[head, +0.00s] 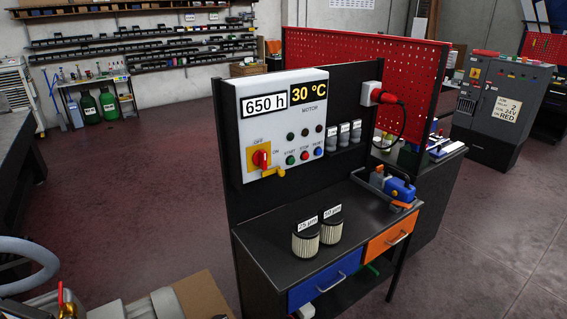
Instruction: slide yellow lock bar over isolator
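The isolator (261,158) is a red rotary handle on a yellow plate, at the lower left of the white control panel (309,147). OFF is printed above the plate and ON to its right. The yellow lock bar (275,172) is a small yellow piece at the plate's lower right edge, below the red handle. It appears to lie beside the handle rather than across it, but its exact shape is too small to tell. My gripper is not in view.
The panel stands over a dark bench (275,236) with two labelled filters (306,240) and a blue device (399,188). A red plug (377,94) sticks out at the right. A grey hose (25,250) and a cardboard box (198,294) are at the lower left. The floor left of the panel is clear.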

